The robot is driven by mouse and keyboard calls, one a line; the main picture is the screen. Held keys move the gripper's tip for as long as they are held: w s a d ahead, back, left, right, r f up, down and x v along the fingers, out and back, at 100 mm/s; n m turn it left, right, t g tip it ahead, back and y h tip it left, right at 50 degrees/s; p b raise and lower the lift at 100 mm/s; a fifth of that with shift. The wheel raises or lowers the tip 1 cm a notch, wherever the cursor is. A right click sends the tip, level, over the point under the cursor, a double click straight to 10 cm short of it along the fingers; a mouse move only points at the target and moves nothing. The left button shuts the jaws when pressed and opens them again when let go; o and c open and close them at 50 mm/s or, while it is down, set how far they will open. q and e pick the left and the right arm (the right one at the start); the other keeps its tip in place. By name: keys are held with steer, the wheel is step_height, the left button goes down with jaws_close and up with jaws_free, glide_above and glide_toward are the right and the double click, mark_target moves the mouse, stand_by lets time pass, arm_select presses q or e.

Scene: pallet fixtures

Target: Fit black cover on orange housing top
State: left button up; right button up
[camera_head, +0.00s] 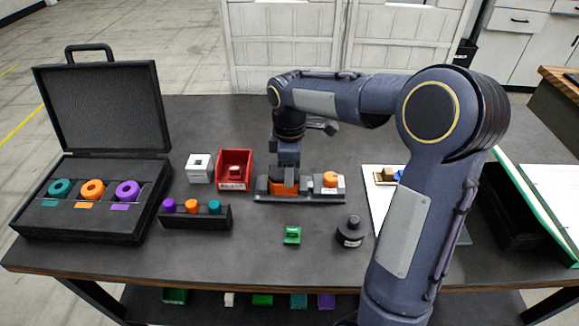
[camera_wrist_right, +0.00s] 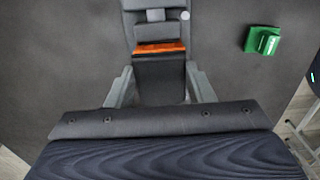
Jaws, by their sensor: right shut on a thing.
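The orange housing (camera_head: 284,187) sits in the left part of a dark pallet fixture (camera_head: 312,199) at the middle of the table. In the wrist view only an orange strip (camera_wrist_right: 160,47) of it shows. My right gripper (camera_head: 287,166) is directly above the housing, pointing down. It is shut on the black cover (camera_wrist_right: 160,78), which lies between the two grey fingers in the wrist view. The cover is at the housing top; I cannot tell whether it is fully seated. In the head view the gripper mostly hides the cover. My left gripper is not in view.
An orange round part (camera_head: 330,179) stands on the fixture's right side. A green part (camera_head: 292,235) and a black round part (camera_head: 350,231) lie in front. A red bin (camera_head: 234,157), white block (camera_head: 199,160), peg rack (camera_head: 195,218) and open case (camera_head: 150,180) stand left.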

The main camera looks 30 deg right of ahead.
steer(key=o, duration=1)
steer(key=shift+c, duration=1.1)
steer(key=shift+r, duration=0.1)
steer(key=shift+r+p, duration=3.6)
steer(key=shift+r, duration=0.4)
steer(key=shift+f, duration=0.1)
